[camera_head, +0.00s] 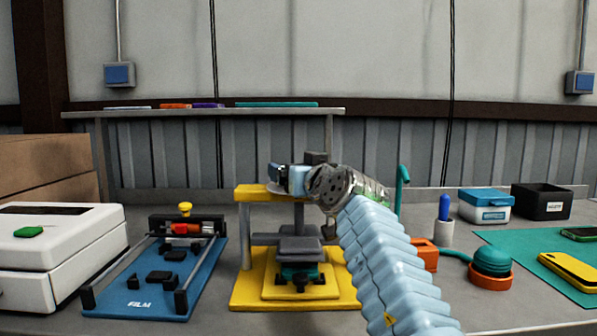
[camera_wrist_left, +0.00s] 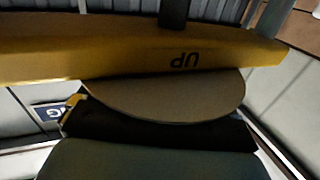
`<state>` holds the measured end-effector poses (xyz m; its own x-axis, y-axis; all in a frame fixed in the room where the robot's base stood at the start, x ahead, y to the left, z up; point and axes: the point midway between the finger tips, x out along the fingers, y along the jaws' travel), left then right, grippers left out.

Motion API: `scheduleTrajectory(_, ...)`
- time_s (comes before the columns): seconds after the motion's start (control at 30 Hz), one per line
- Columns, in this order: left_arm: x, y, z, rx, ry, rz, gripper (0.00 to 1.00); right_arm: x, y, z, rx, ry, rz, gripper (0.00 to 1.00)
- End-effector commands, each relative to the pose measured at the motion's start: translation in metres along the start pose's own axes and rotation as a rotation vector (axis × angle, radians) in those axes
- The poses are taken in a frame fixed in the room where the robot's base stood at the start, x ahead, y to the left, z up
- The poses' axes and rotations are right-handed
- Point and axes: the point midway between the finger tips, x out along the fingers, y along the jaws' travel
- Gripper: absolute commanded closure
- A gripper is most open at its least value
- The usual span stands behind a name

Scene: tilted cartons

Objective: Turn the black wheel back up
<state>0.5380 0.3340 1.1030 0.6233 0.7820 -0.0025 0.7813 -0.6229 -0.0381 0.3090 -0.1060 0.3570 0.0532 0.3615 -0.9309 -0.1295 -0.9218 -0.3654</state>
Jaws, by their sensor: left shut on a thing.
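A yellow press (camera_head: 250,192) stands in the middle of the bench, with a grey plate and dark blocks (camera_head: 299,245) under its beam. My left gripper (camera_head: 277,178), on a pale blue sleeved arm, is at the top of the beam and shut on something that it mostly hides. In the left wrist view the yellow beam (camera_wrist_left: 100,60) carries the word "UP", upside down. A pale round disc (camera_wrist_left: 170,95) lies against the beam, with a dark band (camera_wrist_left: 160,131) just before it. I cannot tell for sure which dark part is the black wheel. My right gripper is not in view.
A blue film fixture (camera_head: 150,300) and a white box (camera_head: 60,250) stand to the left. To the right are an orange block (camera_head: 425,254), a teal-topped orange pot (camera_head: 491,268), a blue-lidded box (camera_head: 485,204) and a black bin (camera_head: 541,201). A shelf (camera_head: 200,113) runs behind.

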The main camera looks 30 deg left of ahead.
Motion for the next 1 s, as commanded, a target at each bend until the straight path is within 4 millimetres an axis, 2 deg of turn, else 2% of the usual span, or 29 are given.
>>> scheduleTrajectory(0.5,-0.0008,0.0008,-0.0041,0.005,-0.006,-0.412,0.39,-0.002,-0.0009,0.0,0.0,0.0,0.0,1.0)
scheduleTrajectory(1.0,-0.0019,0.0,-0.0059,0.004,-0.009,-0.548,0.39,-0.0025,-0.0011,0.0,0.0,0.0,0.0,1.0)
